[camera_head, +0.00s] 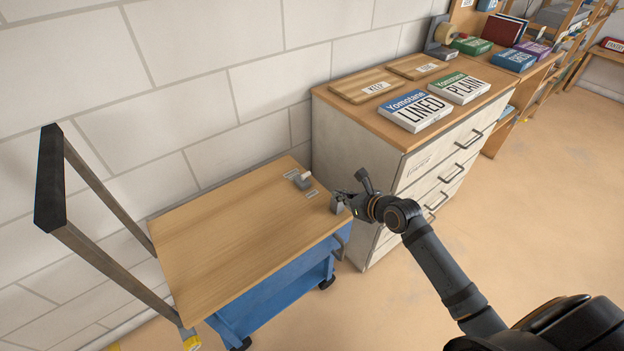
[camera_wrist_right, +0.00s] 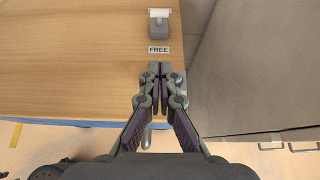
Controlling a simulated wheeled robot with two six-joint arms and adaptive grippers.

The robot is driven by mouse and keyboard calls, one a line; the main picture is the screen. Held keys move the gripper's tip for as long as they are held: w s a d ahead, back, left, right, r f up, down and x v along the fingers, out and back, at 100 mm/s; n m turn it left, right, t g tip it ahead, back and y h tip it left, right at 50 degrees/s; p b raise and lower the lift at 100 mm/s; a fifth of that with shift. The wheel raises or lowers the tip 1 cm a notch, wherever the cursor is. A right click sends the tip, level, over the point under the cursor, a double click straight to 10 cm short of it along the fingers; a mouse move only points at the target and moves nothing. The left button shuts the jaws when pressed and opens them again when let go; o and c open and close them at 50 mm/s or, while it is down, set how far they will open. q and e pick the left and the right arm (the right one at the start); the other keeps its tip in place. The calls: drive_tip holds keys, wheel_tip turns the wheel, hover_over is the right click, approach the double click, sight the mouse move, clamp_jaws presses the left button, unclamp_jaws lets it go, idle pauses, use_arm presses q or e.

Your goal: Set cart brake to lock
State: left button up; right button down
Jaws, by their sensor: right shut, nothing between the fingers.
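The cart (camera_head: 225,230) has a wooden top, a blue lower frame and an upright handle at the left. Its brake (camera_head: 303,182) is a small grey block with a white grip, near the far right corner of the top. It also shows at the top of the right wrist view (camera_wrist_right: 159,27), with the white grip at the end away from a FREE label (camera_wrist_right: 159,50). A second small label (camera_head: 291,174) lies beyond the brake, too small to read. My right gripper (camera_head: 337,204) is shut and empty at the cart's right edge, apart from the brake. My left gripper is out of view.
A white drawer cabinet (camera_head: 410,195) stands close to the right of the cart, with boards and the LINED (camera_head: 415,110) and PLAIN (camera_head: 459,88) boxes on top. A block wall runs behind. The cart top is otherwise clear.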

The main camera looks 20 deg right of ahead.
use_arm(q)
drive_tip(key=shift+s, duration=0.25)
use_arm(e)
drive_tip(key=shift+w, duration=0.1)
drive_tip(key=b, duration=0.4)
approach(304, 179)
drive_tip(key=f, duration=0.3)
drive_tip(key=shift+d, duration=0.35)
drive_tip(key=w, duration=0.2)
drive_tip(key=w+a, duration=0.1)
drive_tip(key=shift+a+r, duration=0.1)
drive_tip(key=shift+r, duration=0.3)
drive_tip(key=shift+w+a+r, duration=0.15)
drive_tip(key=shift+w, duration=0.25)
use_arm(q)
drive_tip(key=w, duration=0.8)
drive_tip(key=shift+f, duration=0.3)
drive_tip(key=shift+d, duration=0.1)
